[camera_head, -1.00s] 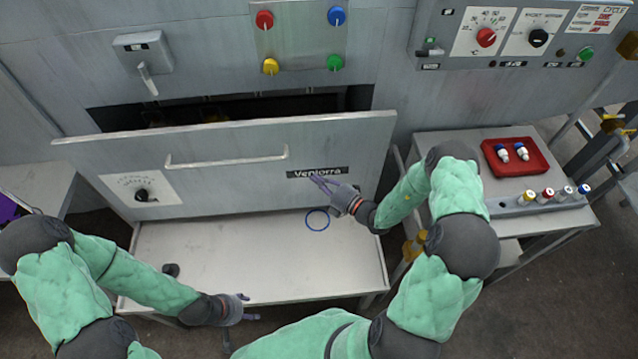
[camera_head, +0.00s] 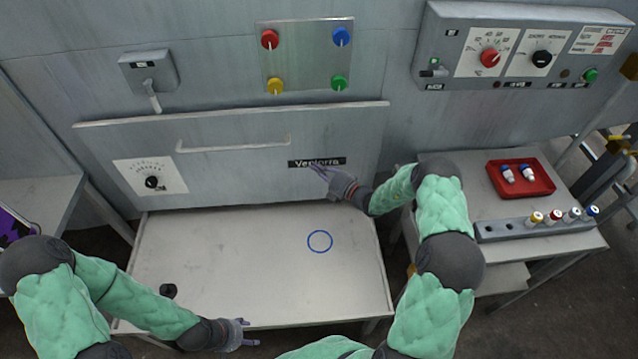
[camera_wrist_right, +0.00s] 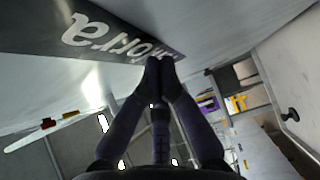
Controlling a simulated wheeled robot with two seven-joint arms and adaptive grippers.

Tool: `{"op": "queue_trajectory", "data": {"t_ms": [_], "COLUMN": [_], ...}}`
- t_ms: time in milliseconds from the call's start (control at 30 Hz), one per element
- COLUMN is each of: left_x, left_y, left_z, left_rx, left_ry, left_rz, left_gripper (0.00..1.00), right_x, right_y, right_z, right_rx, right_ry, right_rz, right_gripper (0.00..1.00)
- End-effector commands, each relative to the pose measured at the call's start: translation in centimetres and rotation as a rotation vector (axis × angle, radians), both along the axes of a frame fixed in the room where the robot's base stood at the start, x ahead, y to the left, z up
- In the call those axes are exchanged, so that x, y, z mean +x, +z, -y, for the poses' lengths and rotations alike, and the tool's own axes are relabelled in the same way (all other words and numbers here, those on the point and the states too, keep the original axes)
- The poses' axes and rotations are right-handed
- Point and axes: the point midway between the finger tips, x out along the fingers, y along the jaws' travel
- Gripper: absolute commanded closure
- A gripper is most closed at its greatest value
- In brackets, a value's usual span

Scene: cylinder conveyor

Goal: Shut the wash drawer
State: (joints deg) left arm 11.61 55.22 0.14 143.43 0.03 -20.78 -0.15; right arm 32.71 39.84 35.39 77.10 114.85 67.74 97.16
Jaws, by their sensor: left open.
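The wash drawer's grey front (camera_head: 235,180) stands below the wall panels, with a bar handle (camera_head: 232,145), a dial plate at left and a dark "Ventorra" label (camera_head: 317,162). No dark opening shows above its top edge. My right gripper (camera_head: 316,172) is at the label, its fingertips at or against the front. In the right wrist view its fingertips (camera_wrist_right: 159,62) are together beside the label (camera_wrist_right: 120,35), with nothing between them. Whether they touch cannot be told exactly. My left gripper (camera_head: 250,333) is open and empty at the low table's front edge, away from the drawer.
A low pale table (camera_head: 235,275) below the drawer carries a blue ring (camera_head: 320,241) and a small black object (camera_head: 168,290). At right, a side table holds a red tray (camera_head: 520,177) and a grey rack (camera_head: 535,228) with several capped tubes. Coloured knobs are on the wall above.

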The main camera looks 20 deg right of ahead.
Motion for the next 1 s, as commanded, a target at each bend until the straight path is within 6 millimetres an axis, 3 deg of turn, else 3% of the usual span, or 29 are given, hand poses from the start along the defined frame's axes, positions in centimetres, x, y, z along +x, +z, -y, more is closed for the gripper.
{"op": "queue_trajectory", "data": {"t_ms": [200, 667, 833, 1000], "left_x": [0.0, 0.0, 0.0, 0.0], "left_y": [-0.6, -0.6, -0.6, -0.6], "left_z": [0.0, 0.0, 0.0, 0.0], "left_rx": [0.000, 0.000, 0.000, 0.000], "left_ry": [0.000, 0.000, 0.000, 0.000], "left_rz": [0.000, 0.000, 0.000, 0.000], "left_gripper": [0.43, 0.43, 0.43, 0.43], "right_x": [1.7, 2.2, 1.3, -1.1], "right_y": [-0.1, 0.2, 0.2, 0.1], "right_z": [0.5, 0.8, 1.3, 2.5], "right_rx": [0.000, -0.001, -0.001, 0.000], "right_ry": [0.001, -0.001, -0.004, -0.003], "right_rz": [-0.001, 0.003, 0.002, -0.001], "right_gripper": [1.00, 1.00, 1.00, 1.00]}}
